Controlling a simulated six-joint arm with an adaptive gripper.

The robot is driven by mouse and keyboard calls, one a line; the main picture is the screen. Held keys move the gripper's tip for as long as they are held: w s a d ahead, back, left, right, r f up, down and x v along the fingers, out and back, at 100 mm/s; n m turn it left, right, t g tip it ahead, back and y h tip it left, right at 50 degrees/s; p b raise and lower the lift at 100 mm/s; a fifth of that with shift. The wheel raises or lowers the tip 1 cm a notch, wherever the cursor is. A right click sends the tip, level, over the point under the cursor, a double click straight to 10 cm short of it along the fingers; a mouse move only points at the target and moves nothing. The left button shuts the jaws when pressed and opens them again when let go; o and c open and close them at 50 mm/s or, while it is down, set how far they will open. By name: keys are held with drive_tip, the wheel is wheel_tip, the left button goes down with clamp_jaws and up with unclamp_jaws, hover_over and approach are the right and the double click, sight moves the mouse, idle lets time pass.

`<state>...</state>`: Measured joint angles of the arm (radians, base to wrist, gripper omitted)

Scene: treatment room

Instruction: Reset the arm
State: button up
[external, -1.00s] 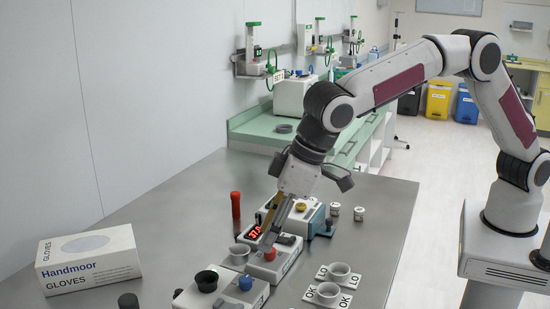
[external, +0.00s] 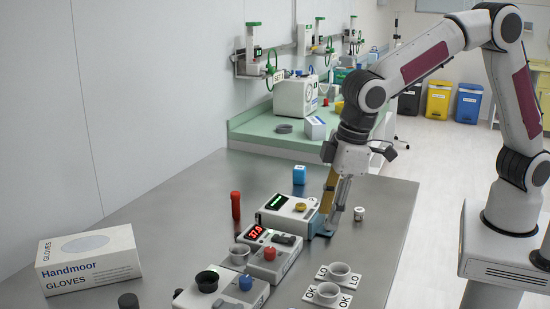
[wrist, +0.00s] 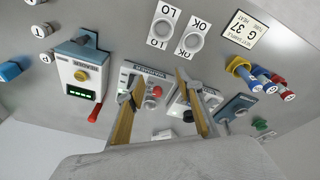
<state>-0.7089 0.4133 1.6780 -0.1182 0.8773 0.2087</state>
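My gripper (external: 331,222) points down at the right end of the device with the yellow knob (external: 298,213), above the metal table. I cannot tell whether it touches the blue part there. In the wrist view my gripper (wrist: 158,85) has its two yellowish fingers apart, with nothing held between them. Beyond them shows a device with a red button (wrist: 152,92). The yellow-knob device (wrist: 80,75), with a green display, is left of the fingers.
A device with a red 37.0 display (external: 258,232) and one with a blue knob (external: 246,284) stand further forward. Two small cups on LO and OK cards (external: 345,270) sit right. A glove box (external: 88,259) lies left. Capped tubes (wrist: 262,78) show in the wrist view.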

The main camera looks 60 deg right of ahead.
drive_tip(key=s+d+r+m+t, duration=0.1)
drive_tip(key=s+d+r+m, duration=0.1)
drive_tip(key=s+d, duration=0.5)
drive_tip(key=s+d+r+m+t, duration=0.1)
drive_tip(key=s+d+r, duration=0.4)
drive_tip(key=d, duration=1)
drive_tip(key=s+d+r+m+t, duration=0.1)
drive_tip(key=s+d+r+m, duration=0.2)
drive_tip(key=s+d, duration=0.6)
drive_tip(key=shift+d+r+m, duration=0.3)
drive_tip(key=shift+d+r, duration=0.05)
drive_tip(key=shift+d, duration=1.15)
